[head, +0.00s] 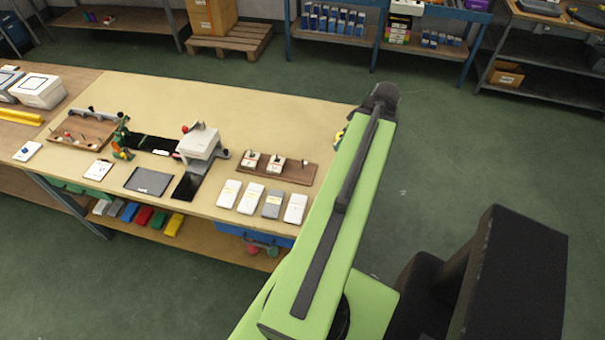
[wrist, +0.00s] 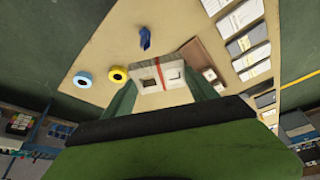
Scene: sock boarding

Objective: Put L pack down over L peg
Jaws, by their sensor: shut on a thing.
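My gripper (wrist: 163,88) is shut on a white pack (wrist: 158,70) in the wrist view, with a green finger on each side of it. The pack has dark openings in its face. It is in front of the table top as seen by the camera; its height above the table is unclear. The brown peg rack (wrist: 203,58) lies just right of the pack there, and is partly hidden. In the head view the rack (head: 298,175) carries two white packs (head: 263,163) toward its left, and its right end looks bare. My arm hides the gripper and held pack there. I cannot read which peg is L.
A row of flat packs (head: 262,202) lies before the rack. A press-like device (head: 199,143) stands to its left. A blue tape roll (wrist: 83,79), a yellow one (wrist: 117,75) and a dark blue object (wrist: 145,38) lie left of and beyond the held pack.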

